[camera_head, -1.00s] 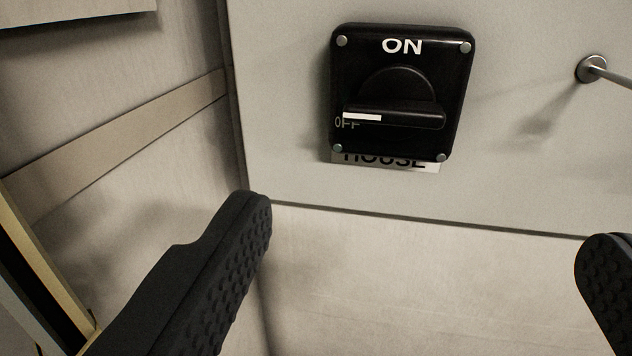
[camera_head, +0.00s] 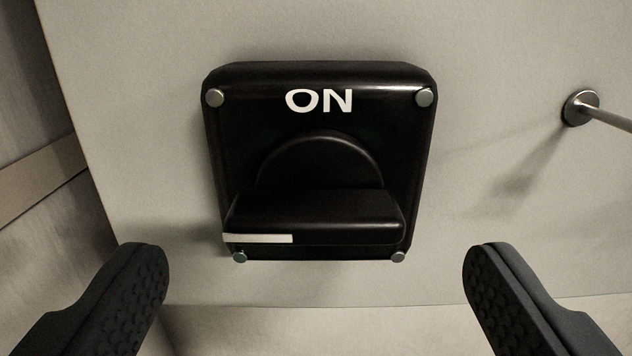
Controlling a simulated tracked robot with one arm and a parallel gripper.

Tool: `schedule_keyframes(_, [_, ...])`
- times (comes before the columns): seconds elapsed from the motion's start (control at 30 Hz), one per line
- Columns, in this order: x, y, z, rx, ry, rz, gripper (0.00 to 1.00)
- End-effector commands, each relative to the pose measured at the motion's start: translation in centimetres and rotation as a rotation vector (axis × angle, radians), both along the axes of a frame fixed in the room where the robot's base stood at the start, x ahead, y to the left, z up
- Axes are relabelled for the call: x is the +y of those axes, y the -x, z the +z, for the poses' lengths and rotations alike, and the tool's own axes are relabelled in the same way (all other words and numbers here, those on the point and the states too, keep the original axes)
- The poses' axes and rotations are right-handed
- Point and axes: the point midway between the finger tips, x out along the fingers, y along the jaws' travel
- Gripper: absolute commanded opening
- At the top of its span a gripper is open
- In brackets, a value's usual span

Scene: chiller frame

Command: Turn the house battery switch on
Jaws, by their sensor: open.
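The house battery switch (camera_head: 320,130) is a black square box with a screw at each corner, fixed to a pale panel. White ON lettering shows at its top. Its black knob handle (camera_head: 330,212) lies horizontal, with the white pointer mark (camera_head: 258,239) at its left end. The OFF lettering and the HOUSE label are hidden from view now. My gripper (camera_head: 315,275) is open and empty, with one dark ribbed finger low on each side of the switch. The fingers appear nearer the camera than the knob and not touching it.
A metal rod on a round base (camera_head: 582,107) sticks out from the panel (camera_head: 500,60) to the right of the switch. A pale wall with a band (camera_head: 40,180) stands at the left. The panel around the switch is otherwise bare.

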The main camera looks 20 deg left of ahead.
Motion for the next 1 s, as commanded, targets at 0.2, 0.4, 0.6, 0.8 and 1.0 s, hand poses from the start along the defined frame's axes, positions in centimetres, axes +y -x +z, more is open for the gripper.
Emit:
schedule_keyframes(0.2, [0.7,-2.1,0.0,-0.003,0.001,0.0,0.84])
schedule_keyframes(0.4, [1.0,-3.0,-0.1,0.001,0.001,0.001,0.84])
schedule_keyframes(0.6, [1.1,-3.2,0.0,0.001,0.001,0.001,0.84])
schedule_keyframes(0.8, [1.1,-3.2,-0.1,0.001,0.001,0.0,0.7])
schedule_keyframes(1.0, [1.0,-3.2,-0.1,0.001,0.001,0.0,0.39])
